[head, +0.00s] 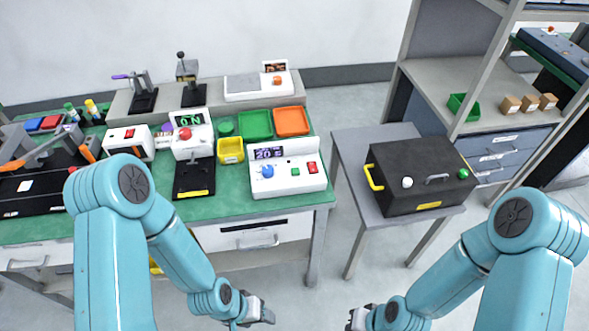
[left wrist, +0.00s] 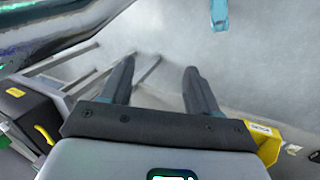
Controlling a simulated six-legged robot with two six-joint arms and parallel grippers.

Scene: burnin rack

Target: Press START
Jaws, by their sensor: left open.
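No START label is readable. A dark box (head: 415,166) on the grey side table has a green round button (head: 463,173), a white knob (head: 407,182) and a yellow handle (head: 373,177). On the green bench, a white unit (head: 287,177) has a blue knob (head: 267,171), a small display and a red switch. Another white unit has a red button (head: 185,133) and a lit green display. My left gripper (head: 262,312) is low in front of the bench, away from all buttons; the left wrist view shows its fingers (left wrist: 159,75) apart and empty. My right gripper (head: 356,320) is low, partly cut off.
Green (head: 255,125), orange (head: 291,121) and yellow (head: 230,150) bins stand on the bench. A grey shelf (head: 450,87) at right holds a green bin (head: 463,107) and small cardboard boxes. Open floor (head: 345,103) lies between bench and shelf.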

